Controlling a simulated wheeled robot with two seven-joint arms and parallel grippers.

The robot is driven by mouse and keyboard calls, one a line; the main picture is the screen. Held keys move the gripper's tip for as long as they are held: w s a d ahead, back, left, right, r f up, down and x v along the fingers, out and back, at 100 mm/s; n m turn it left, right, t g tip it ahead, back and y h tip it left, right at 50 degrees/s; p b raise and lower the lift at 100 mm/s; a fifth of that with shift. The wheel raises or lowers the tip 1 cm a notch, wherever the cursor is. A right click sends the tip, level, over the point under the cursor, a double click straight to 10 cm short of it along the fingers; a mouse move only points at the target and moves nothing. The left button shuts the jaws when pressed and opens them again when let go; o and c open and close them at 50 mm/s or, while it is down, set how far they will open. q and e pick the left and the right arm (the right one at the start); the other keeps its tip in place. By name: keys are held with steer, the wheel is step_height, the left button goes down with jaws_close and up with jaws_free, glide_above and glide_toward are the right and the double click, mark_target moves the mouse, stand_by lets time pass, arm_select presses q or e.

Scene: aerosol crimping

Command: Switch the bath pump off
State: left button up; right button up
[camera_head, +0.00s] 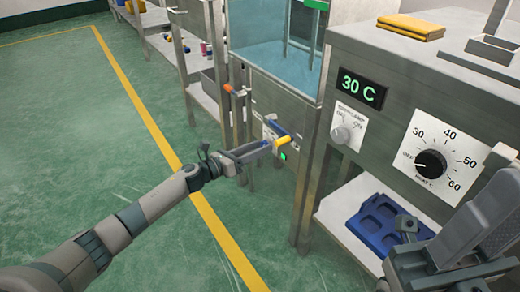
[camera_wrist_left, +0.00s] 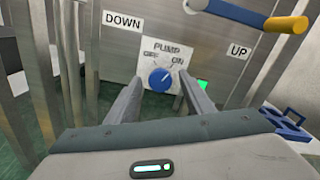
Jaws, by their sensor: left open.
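The pump switch is a round blue knob (camera_wrist_left: 160,78) on a white plate marked PUMP, OFF and ON, on a steel panel. Its pale pointer mark seems to lean up and right, toward ON. A green light (camera_wrist_left: 202,85) glows to its right; it also shows in the head view (camera_head: 283,156). My left gripper (camera_head: 263,148) is open and faces the panel. In the left wrist view its fingers lie either side of the knob; I cannot tell whether they touch it. In the head view the gripper hides the knob. My right gripper (camera_head: 450,250) is at the lower right, its jaw opening unclear.
The heater bench at right carries a black dial (camera_head: 431,164), a small knob (camera_head: 340,135) and a 30 C display (camera_head: 361,89). Green floor is clear at left.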

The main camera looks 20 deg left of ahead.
arm_select(q)
steer(key=shift+w+d, duration=0.3)
steer(key=shift+w, duration=0.15)
steer(key=shift+c, duration=0.6)
steer(key=c, duration=0.9)
steer(key=shift+c, duration=0.2)
